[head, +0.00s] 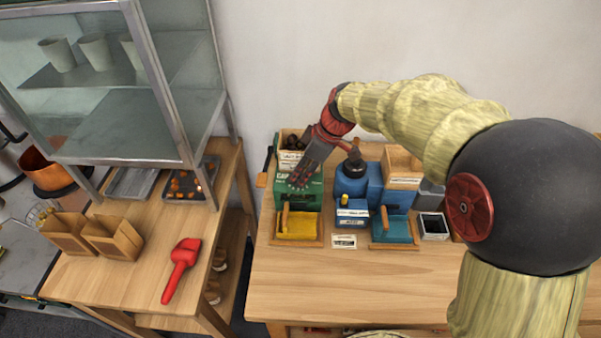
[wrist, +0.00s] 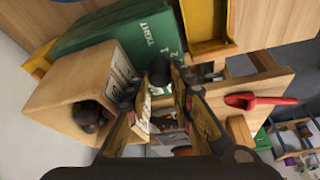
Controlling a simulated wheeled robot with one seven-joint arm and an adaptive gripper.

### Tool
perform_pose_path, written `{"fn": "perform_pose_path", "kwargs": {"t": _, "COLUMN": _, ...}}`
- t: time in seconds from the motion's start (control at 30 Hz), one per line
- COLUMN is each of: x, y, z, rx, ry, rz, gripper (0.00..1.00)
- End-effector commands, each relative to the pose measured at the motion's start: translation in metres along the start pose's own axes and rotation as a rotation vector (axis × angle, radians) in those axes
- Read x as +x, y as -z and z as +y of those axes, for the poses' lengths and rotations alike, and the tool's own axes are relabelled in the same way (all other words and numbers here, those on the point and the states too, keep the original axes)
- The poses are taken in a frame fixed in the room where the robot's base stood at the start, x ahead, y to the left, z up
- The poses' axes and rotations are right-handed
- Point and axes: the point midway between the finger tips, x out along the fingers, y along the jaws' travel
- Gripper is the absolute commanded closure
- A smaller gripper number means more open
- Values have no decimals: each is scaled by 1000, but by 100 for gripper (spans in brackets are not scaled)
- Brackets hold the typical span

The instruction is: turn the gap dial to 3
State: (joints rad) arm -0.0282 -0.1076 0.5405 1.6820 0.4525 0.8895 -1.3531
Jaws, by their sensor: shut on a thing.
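The green box (wrist: 115,42) with white lettering that reads like TIGHT and a numeral like 2 lies beside my gripper in the wrist view. In the head view this green box (head: 311,198) stands at the left of the right-hand table, partly covered by my gripper (head: 300,178). A dark round knob, which looks like the gap dial (wrist: 159,71), shows at the fingertips of my gripper (wrist: 163,92) in the wrist view. My gripper is shut on it. The dial's pointer and its exact setting are hidden, so I cannot read the number.
A wooden box with dark chestnuts (wrist: 88,114) is close beside my gripper. A yellow tray (head: 297,227), a blue machine (head: 352,180) and a teal tray (head: 390,231) stand on the same table. A red scoop (head: 181,270) lies on the left table. The right table's front is clear.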

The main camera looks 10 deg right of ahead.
Motion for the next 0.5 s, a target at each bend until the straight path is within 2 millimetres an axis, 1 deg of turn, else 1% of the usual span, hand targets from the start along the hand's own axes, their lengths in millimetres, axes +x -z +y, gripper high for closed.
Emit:
{"fn": "perform_pose_path", "kwargs": {"t": 0.17, "x": 0, "y": 0, "z": 0, "rx": 0, "ry": 0, "rz": -1, "gripper": 100}}
{"fn": "perform_pose_path", "kwargs": {"t": 0.2, "x": 0, "y": 0, "z": 0, "rx": 0, "ry": 0, "rz": -1, "gripper": 75}}
{"fn": "perform_pose_path", "kwargs": {"t": 0.47, "x": 0, "y": 0, "z": 0, "rx": 1, "ry": -1, "rz": -1, "gripper": 60}}
{"fn": "perform_pose_path", "kwargs": {"t": 0.5, "x": 0, "y": 0, "z": 0, "rx": 1, "ry": -1, "rz": 0, "gripper": 60}}
